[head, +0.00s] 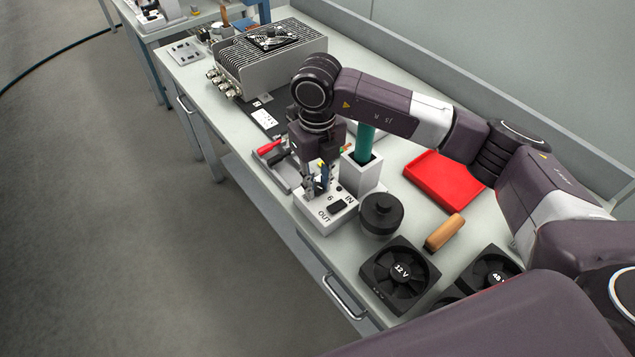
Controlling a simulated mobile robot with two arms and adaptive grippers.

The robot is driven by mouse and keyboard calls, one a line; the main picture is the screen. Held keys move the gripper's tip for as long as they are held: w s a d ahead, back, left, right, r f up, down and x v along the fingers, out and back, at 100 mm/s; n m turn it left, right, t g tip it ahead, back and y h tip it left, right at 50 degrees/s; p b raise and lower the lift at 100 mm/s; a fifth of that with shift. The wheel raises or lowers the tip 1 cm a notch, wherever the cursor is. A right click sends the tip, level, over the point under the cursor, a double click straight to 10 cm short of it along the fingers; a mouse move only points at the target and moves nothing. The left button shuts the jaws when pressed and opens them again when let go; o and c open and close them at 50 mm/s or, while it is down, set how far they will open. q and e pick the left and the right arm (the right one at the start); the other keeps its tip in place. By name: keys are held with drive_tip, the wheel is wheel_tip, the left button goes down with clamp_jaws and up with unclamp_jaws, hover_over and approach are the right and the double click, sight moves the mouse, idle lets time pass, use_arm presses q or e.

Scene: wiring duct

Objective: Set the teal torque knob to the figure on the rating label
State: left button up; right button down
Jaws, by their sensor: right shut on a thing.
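A teal upright shaft or handle (366,141) stands in a square white holder (361,177), partly behind my right arm; I cannot make out a knob scale on it. My right gripper (317,188) points down over a white block (322,216) marked "IN", "6" and "OUT". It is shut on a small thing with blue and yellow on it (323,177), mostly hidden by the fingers. I cannot tell whether that thing touches the block. A white label (265,117) lies on a dark strip behind; its print is too small to read. My left gripper is out of view.
A black round pot (381,214), a wooden-coloured handle (444,232) and a fan marked "12 V" (399,274) stand in front. A red tray (441,181) lies to the right. A finned grey housing (270,60) and a red-handled clamp (270,147) are behind.

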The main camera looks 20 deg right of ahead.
sight(317, 186)
drive_tip(key=shift+w+r, duration=0.1)
drive_tip(key=shift+r, duration=0.05)
drive_tip(key=c, duration=2)
unclamp_jaws()
drive_tip(key=o, duration=0.3)
wheel_tip(317, 186, up, 12)
drive_tip(key=shift+f, duration=0.1)
